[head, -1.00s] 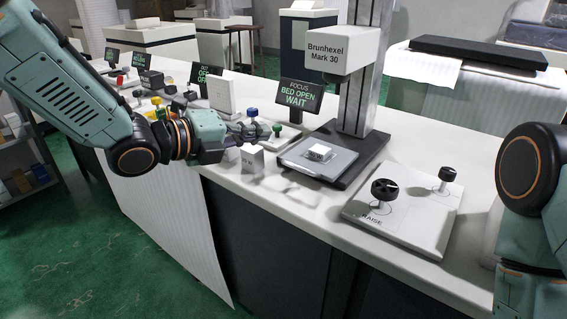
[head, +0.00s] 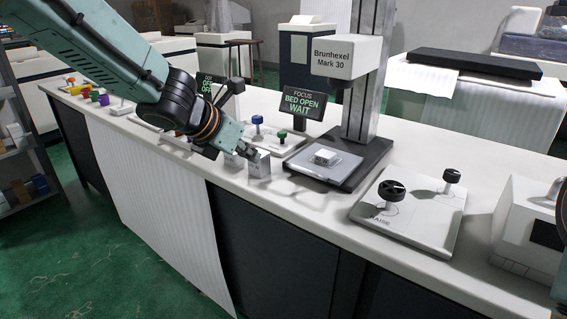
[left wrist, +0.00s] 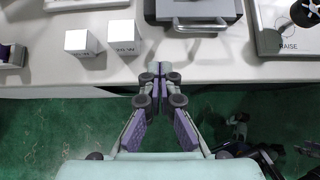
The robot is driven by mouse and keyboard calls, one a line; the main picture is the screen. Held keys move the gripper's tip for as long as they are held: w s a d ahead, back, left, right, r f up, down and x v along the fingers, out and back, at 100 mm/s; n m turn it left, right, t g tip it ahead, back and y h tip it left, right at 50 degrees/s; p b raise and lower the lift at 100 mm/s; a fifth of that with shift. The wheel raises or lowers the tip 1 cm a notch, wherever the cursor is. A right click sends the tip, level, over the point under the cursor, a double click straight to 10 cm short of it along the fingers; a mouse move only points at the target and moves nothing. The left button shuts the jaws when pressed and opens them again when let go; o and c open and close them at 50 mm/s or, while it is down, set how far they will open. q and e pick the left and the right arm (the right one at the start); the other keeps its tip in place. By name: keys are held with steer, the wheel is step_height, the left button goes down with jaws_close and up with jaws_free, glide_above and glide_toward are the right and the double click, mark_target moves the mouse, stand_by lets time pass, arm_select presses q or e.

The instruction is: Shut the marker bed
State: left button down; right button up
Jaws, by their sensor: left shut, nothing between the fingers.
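The marker, labelled Brunhexel Mark 30 (head: 346,58), stands on the white counter. Its grey bed (head: 323,166) is out at the front and carries a small pale block (head: 326,156). The sign (head: 301,105) reads "BED OPEN WAIT". In the left wrist view the bed's front (left wrist: 193,8) is at the top, with a handle bar (left wrist: 198,24) along it. My left gripper (head: 250,153) is shut and empty, near two small white blocks and left of the bed. In the wrist view its fingertips (left wrist: 160,70) are apart from the handle, below it in the picture. My right gripper is out of view.
White blocks (head: 259,163) stand at the counter's front edge; both show in the wrist view (left wrist: 124,37). A control plate (head: 425,222) with two black knobs is right of the bed. Blue and green knobs (head: 282,135) are behind my left gripper.

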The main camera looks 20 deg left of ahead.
arm_select(q)
steer(key=b+x, duration=0.3)
steer(key=x, duration=0.6)
steer(key=shift+f+b, duration=0.3)
steer(key=shift+f, duration=0.1)
steer(key=w+p, duration=0.1)
steer(key=w+d, duration=0.1)
steer(key=w, duration=0.1)
steer(key=shift+r+p, duration=0.2)
steer(key=shift+p, duration=0.15)
steer(key=shift+w+d, duration=0.25)
steer(key=shift+w, duration=0.2)
steer(key=shift+w, duration=0.15)
